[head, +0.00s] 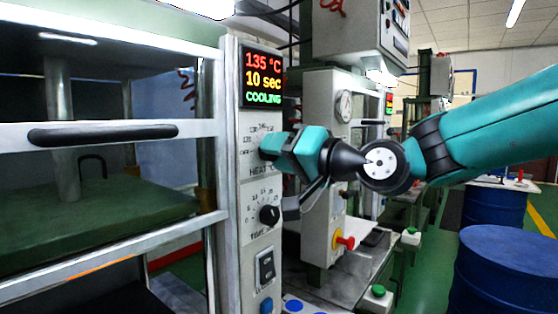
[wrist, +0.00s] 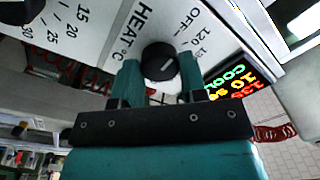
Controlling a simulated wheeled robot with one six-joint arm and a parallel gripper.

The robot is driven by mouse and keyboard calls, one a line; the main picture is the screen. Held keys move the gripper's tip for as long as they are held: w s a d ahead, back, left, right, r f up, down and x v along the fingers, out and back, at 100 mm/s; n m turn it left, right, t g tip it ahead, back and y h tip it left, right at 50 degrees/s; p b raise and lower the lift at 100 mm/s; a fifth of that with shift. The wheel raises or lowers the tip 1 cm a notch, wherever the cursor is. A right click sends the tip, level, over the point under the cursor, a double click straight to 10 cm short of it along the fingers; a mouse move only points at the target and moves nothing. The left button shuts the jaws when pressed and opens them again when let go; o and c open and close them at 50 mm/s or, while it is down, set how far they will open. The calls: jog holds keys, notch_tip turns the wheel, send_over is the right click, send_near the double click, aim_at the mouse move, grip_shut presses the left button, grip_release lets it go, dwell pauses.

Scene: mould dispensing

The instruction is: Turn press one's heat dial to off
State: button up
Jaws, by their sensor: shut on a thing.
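Press one's control panel (head: 254,205) stands upright at the middle left in the head view. Its display (head: 262,78) reads 135 °C, 10 sec, COOLING. The heat dial (wrist: 160,62) is a round black knob with a short light mark; the wrist view shows it between my two teal fingers. OFF and numbers are printed around it. I cannot tell which label the mark points to. My gripper (head: 268,148) reaches the panel from the right, shut on the dial, and hides it in the head view. It also shows in the wrist view (wrist: 161,72).
The black time dial (head: 269,214) sits just below on the same panel, with a rocker switch (head: 266,268) under it. The press door's black handle (head: 103,134) is to the left. A second press (head: 320,110) stands behind, and blue drums (head: 508,270) are at right.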

dwell(0.3)
jog(key=o, duration=0.9)
jog(key=shift+b+v, duration=2.55)
jog(key=shift+v, duration=6.15)
